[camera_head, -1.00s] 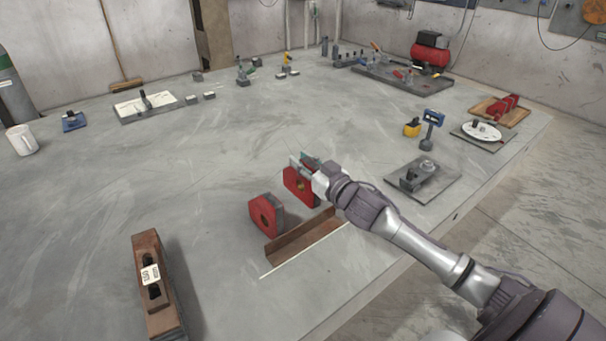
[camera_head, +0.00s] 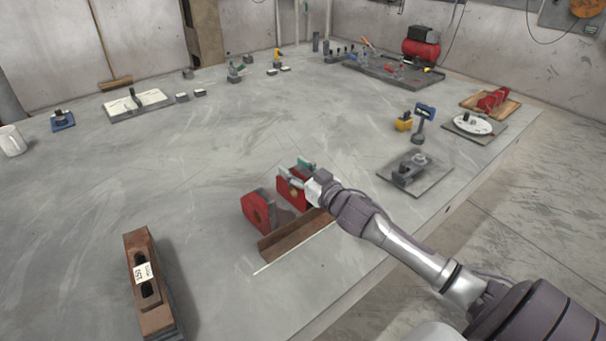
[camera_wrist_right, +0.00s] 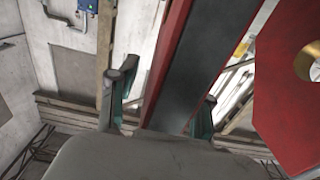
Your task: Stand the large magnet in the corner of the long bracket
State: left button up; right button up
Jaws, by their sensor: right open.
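Two red magnet blocks with round holes stand at the long brown angle bracket (camera_head: 285,239). One red magnet (camera_head: 257,212) stands upright by its left part. The other red magnet (camera_head: 292,193) is upright at its far right part, between the fingers of my right gripper (camera_head: 296,174). In the right wrist view this magnet's dark grey edge face (camera_wrist_right: 207,60) shows between the two open fingers (camera_wrist_right: 160,105), and the other magnet (camera_wrist_right: 285,95) is at right. Which magnet is larger is hard to tell. My forearm hides the bracket's right end; contact with the bracket is unclear. My left gripper is out of view.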

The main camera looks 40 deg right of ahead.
jog(key=s+d, duration=0.1)
jog(key=s, duration=1)
jog(key=shift+s, duration=0.4)
jog(key=shift+s, duration=0.1)
